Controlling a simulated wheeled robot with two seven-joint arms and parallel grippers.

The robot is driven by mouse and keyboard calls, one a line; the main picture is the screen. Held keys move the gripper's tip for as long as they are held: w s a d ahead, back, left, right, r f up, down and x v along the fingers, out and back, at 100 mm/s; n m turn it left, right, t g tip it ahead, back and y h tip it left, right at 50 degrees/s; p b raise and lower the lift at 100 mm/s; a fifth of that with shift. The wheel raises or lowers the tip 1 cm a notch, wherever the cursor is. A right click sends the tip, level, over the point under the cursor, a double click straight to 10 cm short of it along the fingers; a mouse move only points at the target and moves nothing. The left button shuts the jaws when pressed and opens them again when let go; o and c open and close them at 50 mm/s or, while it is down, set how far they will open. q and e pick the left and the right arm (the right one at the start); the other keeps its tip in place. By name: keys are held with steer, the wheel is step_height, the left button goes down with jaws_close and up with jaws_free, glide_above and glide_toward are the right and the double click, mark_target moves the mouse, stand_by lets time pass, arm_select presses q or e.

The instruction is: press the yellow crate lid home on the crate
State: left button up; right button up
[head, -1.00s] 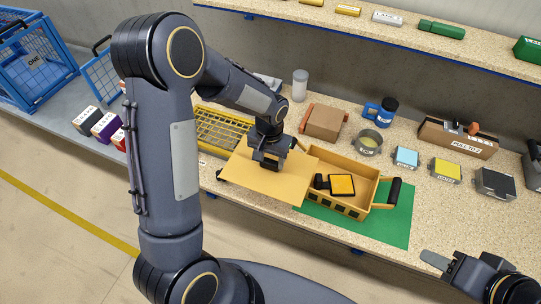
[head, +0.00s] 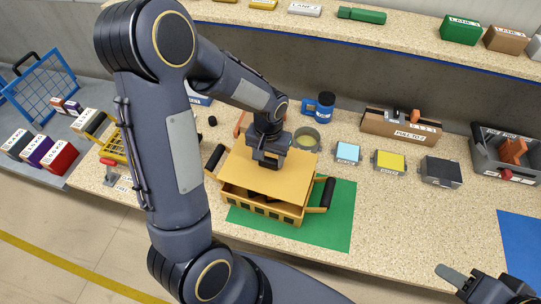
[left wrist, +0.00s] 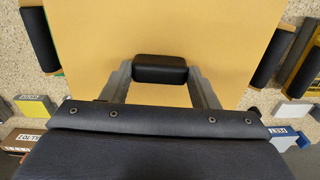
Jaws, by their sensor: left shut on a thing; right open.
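The yellow lid (head: 285,181) is a flat plate over the yellow crate (head: 262,208), which has black handles at its left and right. A dark gap shows between the lid and the crate's front wall, so the lid is not flush there. Whether its back edge touches the crate is hidden. My left gripper (head: 266,162) is shut on the lid's black grip; in the left wrist view the grip (left wrist: 160,69) sits between the fingers with the lid (left wrist: 160,25) beyond. My right gripper (head: 462,280) is open and empty at the lower right, partly cut off.
The crate stands on a green mat (head: 338,220) on the speckled bench. Blue, yellow and dark boxes stand to the right. A shelf (head: 400,37) hangs above the back.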

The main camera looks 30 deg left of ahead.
mark_target(269, 168)
arm_select(q)
steer(key=shift+f, duration=0.1)
step_height(269, 168, down, 6)
steer(key=b, duration=0.5)
steer(key=shift+r, duration=0.2)
steer(key=shift+f, duration=1.15)
stand_by(1.3)
steer(key=o, duration=0.9)
steer(key=shift+r, duration=0.15)
